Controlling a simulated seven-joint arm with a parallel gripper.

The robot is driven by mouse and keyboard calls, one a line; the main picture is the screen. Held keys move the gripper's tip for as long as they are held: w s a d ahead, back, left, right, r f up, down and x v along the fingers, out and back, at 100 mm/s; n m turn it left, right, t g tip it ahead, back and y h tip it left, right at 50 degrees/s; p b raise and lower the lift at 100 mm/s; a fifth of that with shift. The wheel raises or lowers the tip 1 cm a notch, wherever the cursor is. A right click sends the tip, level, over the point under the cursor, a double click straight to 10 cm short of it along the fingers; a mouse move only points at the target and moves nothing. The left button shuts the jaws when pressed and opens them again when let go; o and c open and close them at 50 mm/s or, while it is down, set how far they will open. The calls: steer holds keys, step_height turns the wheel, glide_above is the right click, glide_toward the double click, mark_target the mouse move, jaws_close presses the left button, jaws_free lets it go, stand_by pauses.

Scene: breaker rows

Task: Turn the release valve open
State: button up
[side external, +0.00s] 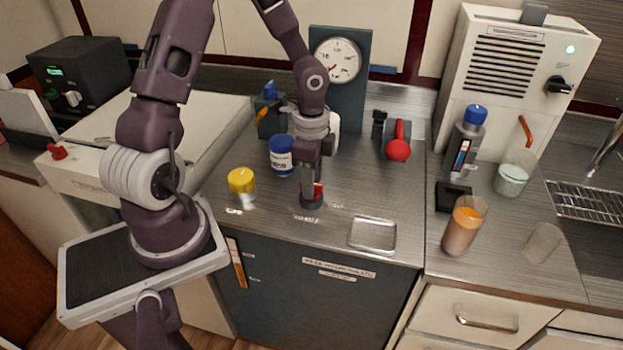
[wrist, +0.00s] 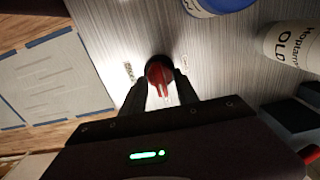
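The release valve is a small red knob (side external: 317,191) on a dark round base, set in the steel counter near its front edge. In the wrist view the red knob (wrist: 159,78) with its raised grip bar sits between my fingertips. My gripper (side external: 311,188) points down over the valve. In the wrist view my gripper (wrist: 160,84) has its fingers apart, one on each side of the knob; whether they touch it I cannot tell. Small printed labels lie on the counter around the valve. My fingers hide part of the knob in the side view.
A gauge (side external: 337,60) on a dark panel stands behind. A blue-labelled tub (side external: 281,156) and a yellow-capped jar (side external: 241,181) stand left of the valve. A red-handled item (side external: 398,149) lies right behind, a shallow metal tray (side external: 372,235) right in front.

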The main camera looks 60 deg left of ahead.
step_height(320, 180, up, 7)
steer(key=shift+r, duration=0.1)
stand_by(0.3)
steer(key=shift+r, duration=0.1)
steer(key=s+d+r+n+t, duration=0.5)
steer(key=s+d+r+n, duration=0.4)
steer(key=s+r, duration=0.6)
steer(key=shift+d+r+t, duration=0.3)
steer(key=shift+d+r, duration=0.05)
steer(key=shift+d, duration=0.5)
